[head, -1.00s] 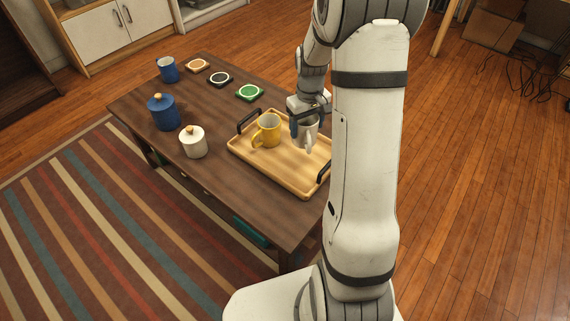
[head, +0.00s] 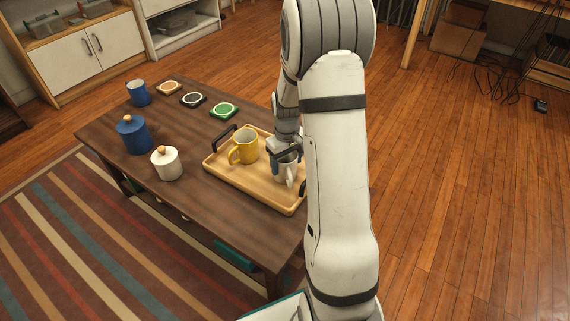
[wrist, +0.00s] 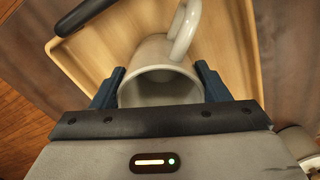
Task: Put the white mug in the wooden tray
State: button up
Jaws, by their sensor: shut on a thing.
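The white mug (head: 288,169) is between the fingers of my gripper (head: 285,150), over the right part of the wooden tray (head: 250,194). It looks upright, with its handle toward the head camera. In the wrist view, the fingers (wrist: 158,88) press on both sides of the mug (wrist: 152,48), and the tray floor (wrist: 90,50) shows beyond it. The mug's base is at or very near the tray floor; I cannot tell if it touches. My arm hides part of the tray's right side.
A yellow mug (head: 243,149) stands in the tray, left of the white mug. Left on the table (head: 215,208) are a white lidded jar (head: 167,165), a blue lidded jar (head: 133,136) and a blue mug (head: 138,94). Three coasters (head: 193,99) lie at the back.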

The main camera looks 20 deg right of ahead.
jog(key=shift+r, duration=0.1)
jog(key=o, duration=1.2)
notch_tip(320, 180, up, 12)
jog(key=p, duration=0.5)
jog(key=s+a+r, duration=0.2)
jog(key=s+a, duration=0.2)
jog(key=s, duration=0.3)
jog(key=s+a+r+m, duration=0.1)
jog(key=s+a+r, duration=0.2)
jog(key=s, duration=0.4)
jog(key=s+a+r+m+t, duration=0.1)
jog(key=s+a+r, duration=0.2)
jog(key=s, duration=0.4)
jog(key=shift+s+a+r, duration=0.1)
jog(key=shift+s+a, duration=0.05)
jog(key=shift+a, duration=0.65)
